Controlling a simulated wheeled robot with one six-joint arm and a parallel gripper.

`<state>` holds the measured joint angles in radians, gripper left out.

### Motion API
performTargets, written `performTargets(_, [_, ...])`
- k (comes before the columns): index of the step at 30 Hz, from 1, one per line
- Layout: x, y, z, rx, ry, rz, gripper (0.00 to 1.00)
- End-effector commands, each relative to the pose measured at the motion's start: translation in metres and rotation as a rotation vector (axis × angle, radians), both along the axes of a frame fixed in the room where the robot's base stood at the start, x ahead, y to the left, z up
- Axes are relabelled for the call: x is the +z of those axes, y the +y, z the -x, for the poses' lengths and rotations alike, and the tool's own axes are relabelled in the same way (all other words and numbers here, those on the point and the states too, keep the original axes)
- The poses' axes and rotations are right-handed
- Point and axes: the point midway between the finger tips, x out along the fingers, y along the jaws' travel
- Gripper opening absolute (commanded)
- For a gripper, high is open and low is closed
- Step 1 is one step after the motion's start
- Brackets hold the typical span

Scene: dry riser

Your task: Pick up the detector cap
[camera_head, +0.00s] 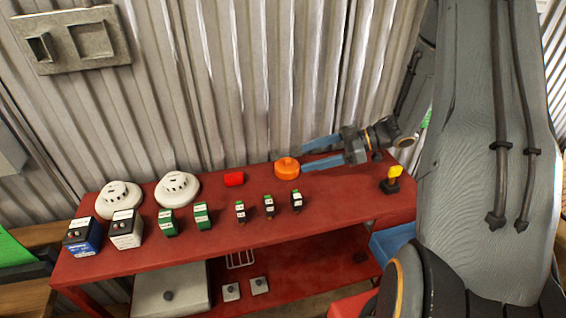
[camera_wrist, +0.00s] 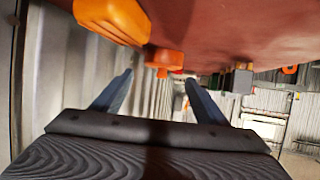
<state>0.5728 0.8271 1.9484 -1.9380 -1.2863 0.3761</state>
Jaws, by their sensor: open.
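The detector cap appears to be the orange, round piece with a small raised top (camera_head: 287,167) on the red bench, toward the back. My gripper (camera_head: 304,154) is just right of it, reaching in from the right with its two blue fingers open and apart. No contact is clear. The wrist view shows the bench at the top, upside down. There an orange piece with a small knob (camera_wrist: 165,57) lies between and beyond the open fingers (camera_wrist: 157,80). A larger orange shape at that view's upper left is cut off, and I cannot tell which piece it is.
Small green-and-black modules (camera_head: 269,206) line the bench front. Two white detectors (camera_head: 177,188) stand farther left. A yellow knob on a black base (camera_head: 394,178) is at right. The corrugated wall (camera_head: 240,80) is close behind.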

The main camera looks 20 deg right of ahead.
Motion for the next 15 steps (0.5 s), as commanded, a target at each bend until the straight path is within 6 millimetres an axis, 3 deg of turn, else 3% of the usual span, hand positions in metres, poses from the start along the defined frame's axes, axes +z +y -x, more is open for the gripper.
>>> performTargets(15, [-0.017,0.046,-0.011,0.026,-0.007,-0.001,0.67])
